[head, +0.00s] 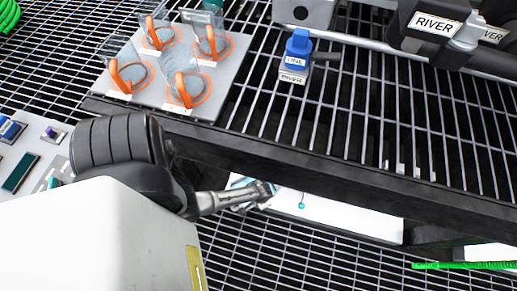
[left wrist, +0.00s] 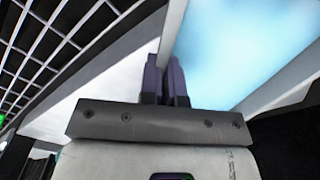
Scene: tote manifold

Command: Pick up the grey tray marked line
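No readable "line" mark shows on any tray. A pale grey-white tray-like object (head: 340,214) lies below the front beam in the head view, partly hidden by the beam and my arm. My left gripper (head: 264,192) is at its left end. In the left wrist view, the two dark purple fingers (left wrist: 166,78) are close together at a thin pale wall (left wrist: 174,28) beside a light blue surface (left wrist: 225,45). The wall seems to run down between the fingers, but whether they grip it is unclear. My right gripper is not in view.
A grey plate (head: 232,62) with several orange-ringed clear cups stands on the grating. A blue-topped labelled block (head: 297,56) stands right of it. A dark beam (head: 330,165) runs above my gripper. Black fittings marked RIVER (head: 435,25) are at upper right.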

